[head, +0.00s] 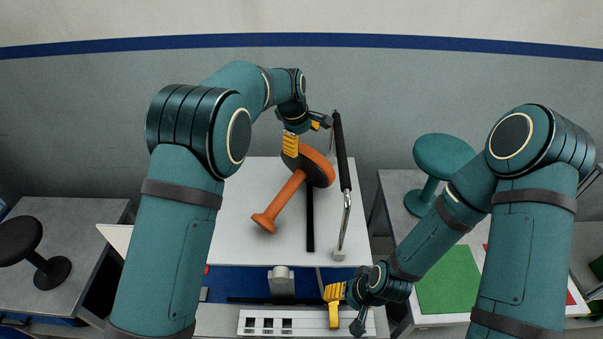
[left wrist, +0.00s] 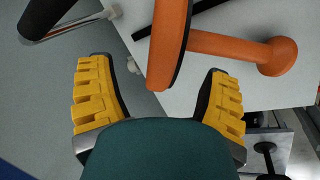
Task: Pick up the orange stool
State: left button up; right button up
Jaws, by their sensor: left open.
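The orange stool (head: 277,205) lies tilted on its side on a white tabletop (head: 240,190), its round seat toward the back and its foot toward the front left. My left gripper (head: 305,134) is open at the seat's upper edge. In the left wrist view the seat edge (left wrist: 168,45) lies ahead of and between the two yellow fingers of my left gripper (left wrist: 157,75), with a gap to each. The post and foot (left wrist: 278,55) extend to the right. My right gripper (head: 337,305) is low at the front; its jaw opening is unclear.
A long black-and-silver bar (head: 343,165) stands close right of the stool. A teal stool (head: 446,158) stands on the right table, a black stool (head: 50,272) on the left one. A green board (head: 449,280) lies at right. A white box (head: 260,324) sits in front.

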aim_at(302, 147)
pick_arm(q)
jog(key=shift+a+x, duration=0.15)
jog(key=shift+x, duration=0.9)
jog(key=shift+a+x, duration=0.2)
jog(key=shift+x, duration=0.85)
jog(key=shift+a+x, duration=0.15)
jog(key=shift+x, duration=0.9)
jog(key=shift+s, duration=0.15)
grip_shut()
jog(key=shift+r, duration=0.1)
